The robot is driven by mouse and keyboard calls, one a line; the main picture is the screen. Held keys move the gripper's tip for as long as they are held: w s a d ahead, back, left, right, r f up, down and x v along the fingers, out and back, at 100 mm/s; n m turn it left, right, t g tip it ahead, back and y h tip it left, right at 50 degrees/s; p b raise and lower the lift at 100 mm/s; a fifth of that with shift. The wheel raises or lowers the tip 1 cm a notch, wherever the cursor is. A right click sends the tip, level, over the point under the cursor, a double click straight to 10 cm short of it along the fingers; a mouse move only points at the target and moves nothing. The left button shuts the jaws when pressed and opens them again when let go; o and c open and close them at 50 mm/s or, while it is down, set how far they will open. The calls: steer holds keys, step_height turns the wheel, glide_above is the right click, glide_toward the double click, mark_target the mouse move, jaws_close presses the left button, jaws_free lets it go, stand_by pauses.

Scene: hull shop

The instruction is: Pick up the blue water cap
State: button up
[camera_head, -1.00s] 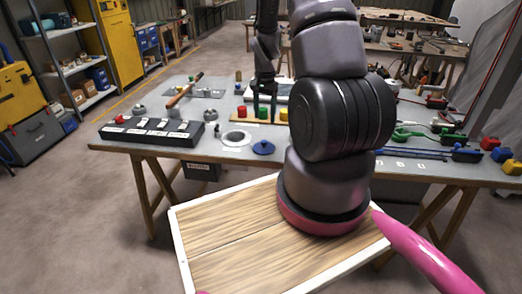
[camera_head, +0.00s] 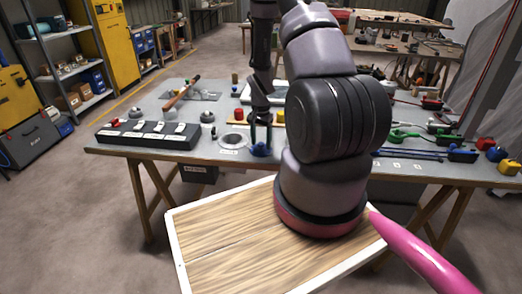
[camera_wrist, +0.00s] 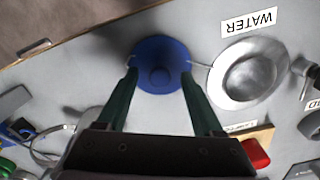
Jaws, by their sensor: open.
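The blue water cap (camera_wrist: 160,60) is a round blue disc with a raised knob at its middle. It lies on the grey table near the front edge. In the head view the blue cap (camera_head: 261,150) is partly hidden by my gripper (camera_head: 261,136). In the wrist view my gripper (camera_wrist: 160,78) is open, with one dark green finger at each side of the cap. Whether the fingers touch the cap, I cannot tell. Beside the cap is a round metal fitting (camera_wrist: 246,72) with a label reading WATER (camera_wrist: 249,22).
The table's front edge (camera_wrist: 75,35) is close to the cap. A red block (camera_wrist: 256,154) on a wooden strip is near one finger. A black panel with white labels (camera_head: 148,134) stands at the table's left. Several tools and coloured parts lie at the right.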

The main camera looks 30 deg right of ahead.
jaws_close()
